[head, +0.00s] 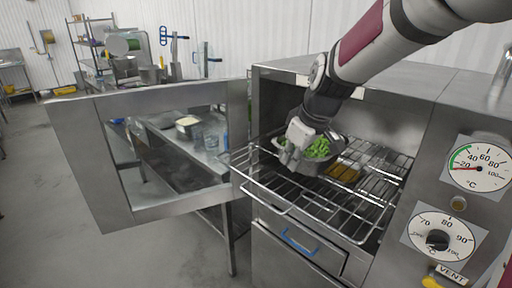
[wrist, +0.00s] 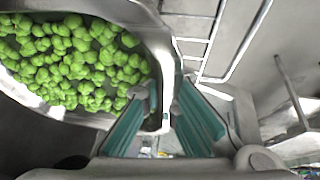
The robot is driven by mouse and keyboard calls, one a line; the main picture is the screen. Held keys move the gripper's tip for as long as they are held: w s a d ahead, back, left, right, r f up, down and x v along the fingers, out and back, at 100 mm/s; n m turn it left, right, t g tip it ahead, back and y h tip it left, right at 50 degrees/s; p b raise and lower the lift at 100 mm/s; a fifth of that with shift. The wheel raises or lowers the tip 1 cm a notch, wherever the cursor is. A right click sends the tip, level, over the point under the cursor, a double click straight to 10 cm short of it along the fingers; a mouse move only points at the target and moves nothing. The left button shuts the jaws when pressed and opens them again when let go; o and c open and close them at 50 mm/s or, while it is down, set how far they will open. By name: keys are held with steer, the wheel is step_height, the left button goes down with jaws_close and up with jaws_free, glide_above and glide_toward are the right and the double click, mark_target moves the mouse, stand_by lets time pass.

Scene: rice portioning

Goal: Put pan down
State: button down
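The pan is a grey metal pan (head: 313,165) full of green pieces, at the oven's wire rack in the head view. In the wrist view the pan (wrist: 130,12) fills the upper left, its green contents (wrist: 70,62) in plain sight. My gripper (head: 293,150) is at the pan's near left side. In the wrist view my gripper's teal-lined fingers (wrist: 162,120) stand on either side of the pan's rim or handle and appear closed on it. The pan looks to be on or just above the wire rack (head: 290,192); contact cannot be told.
The oven door (head: 75,145) is swung open to the left. A yellow-brown tray (head: 343,172) lies behind the pan on the rack. Dials (head: 437,240) are on the oven's right front. A steel table with containers (head: 187,124) shows through the door window.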

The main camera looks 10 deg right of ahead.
steer(key=w, duration=0.2)
steer(key=shift+w, duration=0.4)
steer(key=shift+f+p, duration=0.55)
steer(key=shift+f, duration=1.25)
steer(key=c, duration=2.2)
jaws_free()
steer(key=shift+f, duration=0.2)
steer(key=shift+c, duration=0.2)
steer(key=o, duration=0.4)
steer(key=shift+o, duration=0.2)
steer(key=shift+r, duration=0.1)
